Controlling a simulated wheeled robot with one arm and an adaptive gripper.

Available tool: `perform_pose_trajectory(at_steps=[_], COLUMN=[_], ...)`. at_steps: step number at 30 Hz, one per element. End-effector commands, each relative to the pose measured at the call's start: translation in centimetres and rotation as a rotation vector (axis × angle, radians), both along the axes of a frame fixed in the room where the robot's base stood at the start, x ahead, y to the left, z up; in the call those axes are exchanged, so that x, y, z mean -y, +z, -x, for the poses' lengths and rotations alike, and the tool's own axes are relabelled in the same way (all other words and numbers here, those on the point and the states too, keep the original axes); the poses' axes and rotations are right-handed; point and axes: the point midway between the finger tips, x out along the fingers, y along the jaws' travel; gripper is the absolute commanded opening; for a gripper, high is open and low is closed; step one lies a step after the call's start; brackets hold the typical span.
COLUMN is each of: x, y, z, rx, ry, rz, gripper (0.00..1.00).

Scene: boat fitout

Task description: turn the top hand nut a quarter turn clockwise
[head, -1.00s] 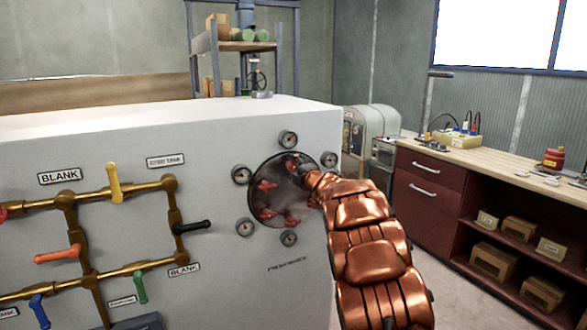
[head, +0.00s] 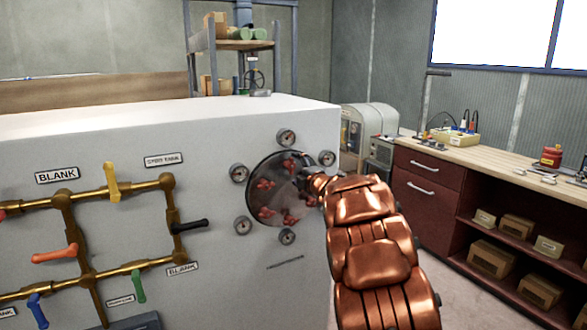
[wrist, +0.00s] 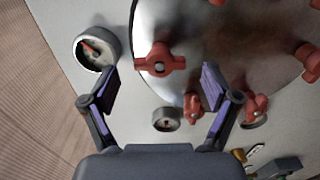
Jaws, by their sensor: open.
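A round grey hatch (head: 283,188) with several red hand nuts is set in the white panel's right part. The top hand nut (head: 289,166) shows near the hatch's upper edge in the head view. My gripper (head: 305,184) is at the hatch's right side there, its fingers small and partly hidden by my arm. In the wrist view my gripper (wrist: 159,86) is open and empty. A red nut (wrist: 160,63) with two wings lies between and just beyond its fingertips. I cannot tell for sure that this is the top one. Another red nut (wrist: 256,106) is right of the right finger.
Round gauges surround the hatch, one (head: 286,137) above it and another (wrist: 96,48) close to my left finger. Brass pipes with coloured levers (head: 112,183) are on the panel's left. A wooden workbench (head: 480,158) stands at the right.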

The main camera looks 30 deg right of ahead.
Motion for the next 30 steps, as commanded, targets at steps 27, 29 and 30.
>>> perform_pose_trajectory(at_steps=[27,29,30], x=[-0.7,-0.7,-0.7], y=[0.0,0.0,0.0], z=[7.8,7.8,7.8], rx=[0.0,0.0,0.0], ry=[0.0,0.0,0.0], rz=[-0.001,-0.001,0.0], gripper=[0.88,0.88,0.88])
